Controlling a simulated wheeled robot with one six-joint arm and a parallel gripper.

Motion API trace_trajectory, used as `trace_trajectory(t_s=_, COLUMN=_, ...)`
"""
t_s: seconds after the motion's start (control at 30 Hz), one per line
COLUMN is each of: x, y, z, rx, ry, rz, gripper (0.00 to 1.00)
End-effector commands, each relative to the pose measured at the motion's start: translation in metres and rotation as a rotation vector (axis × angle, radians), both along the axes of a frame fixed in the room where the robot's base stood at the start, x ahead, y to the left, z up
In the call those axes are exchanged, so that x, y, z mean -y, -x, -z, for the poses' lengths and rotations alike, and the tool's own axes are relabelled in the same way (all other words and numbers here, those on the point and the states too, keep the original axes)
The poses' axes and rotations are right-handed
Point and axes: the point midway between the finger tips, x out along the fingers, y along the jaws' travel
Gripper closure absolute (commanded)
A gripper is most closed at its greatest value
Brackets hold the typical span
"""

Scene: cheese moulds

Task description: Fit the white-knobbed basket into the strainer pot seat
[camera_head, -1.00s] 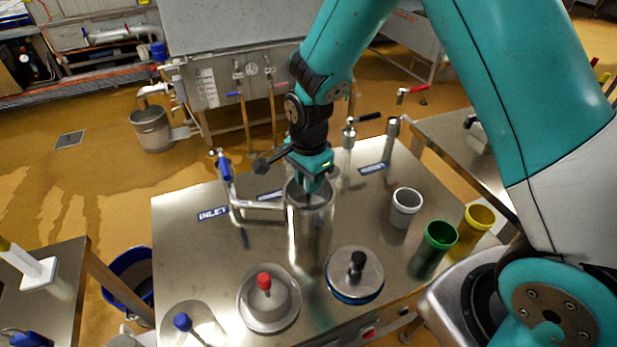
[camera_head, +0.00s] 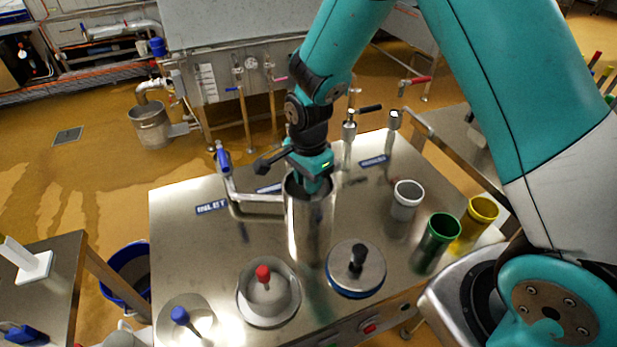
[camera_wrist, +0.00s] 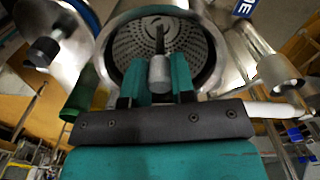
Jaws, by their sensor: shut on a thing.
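The strainer pot (camera_head: 309,235) is a tall steel cylinder standing upright in the middle of the steel table. My gripper (camera_head: 311,186) points down at its open mouth, with the fingertips at about rim level. In the wrist view my gripper (camera_wrist: 160,82) is shut on the pale grey-white knob (camera_wrist: 160,70) of the basket. The perforated metal basket (camera_wrist: 128,48) shows inside the round pot rim (camera_wrist: 212,72), with a dark rod running from the knob. In the head view the basket is hidden by the pot wall. Its bottom and the seat are hidden, so I cannot tell whether it is seated.
Lids with red (camera_head: 263,273), black (camera_head: 358,256) and blue (camera_head: 180,316) knobs lie along the front. White (camera_head: 406,200), green (camera_head: 437,240) and yellow (camera_head: 477,222) cups stand at right. An inlet pipe (camera_head: 255,203) meets the pot's left side. Valves (camera_head: 349,133) stand behind.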

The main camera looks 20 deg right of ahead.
Motion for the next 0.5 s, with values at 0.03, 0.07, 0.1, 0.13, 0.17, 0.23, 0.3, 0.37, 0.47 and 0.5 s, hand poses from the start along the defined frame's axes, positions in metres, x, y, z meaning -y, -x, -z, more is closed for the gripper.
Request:
trace_trajectory(t_s=0.03, x=0.000, y=0.000, z=0.002, rx=0.000, ry=0.000, rz=0.000, gripper=1.00)
trace_trajectory(t_s=0.07, x=0.000, y=0.000, z=0.003, rx=0.000, ry=0.000, rz=0.000, gripper=1.00)
trace_trajectory(t_s=0.1, x=0.000, y=0.000, z=0.004, rx=0.001, ry=0.000, rz=0.000, gripper=1.00)
trace_trajectory(t_s=0.13, x=0.000, y=0.000, z=0.005, rx=0.001, ry=0.000, rz=0.000, gripper=1.00)
trace_trajectory(t_s=0.17, x=0.000, y=0.000, z=0.005, rx=0.001, ry=0.000, rz=0.000, gripper=1.00)
trace_trajectory(t_s=0.23, x=0.000, y=0.000, z=0.007, rx=0.001, ry=0.000, rz=0.000, gripper=1.00)
trace_trajectory(t_s=0.3, x=0.000, y=0.000, z=0.009, rx=0.001, ry=0.000, rz=0.000, gripper=1.00)
trace_trajectory(t_s=0.37, x=0.000, y=0.000, z=0.010, rx=0.001, ry=0.000, rz=0.000, gripper=1.00)
trace_trajectory(t_s=0.47, x=0.000, y=0.000, z=0.013, rx=0.001, ry=0.000, rz=0.000, gripper=1.00)
trace_trajectory(t_s=0.5, x=0.000, y=0.000, z=0.014, rx=0.001, ry=0.000, rz=0.000, gripper=1.00)
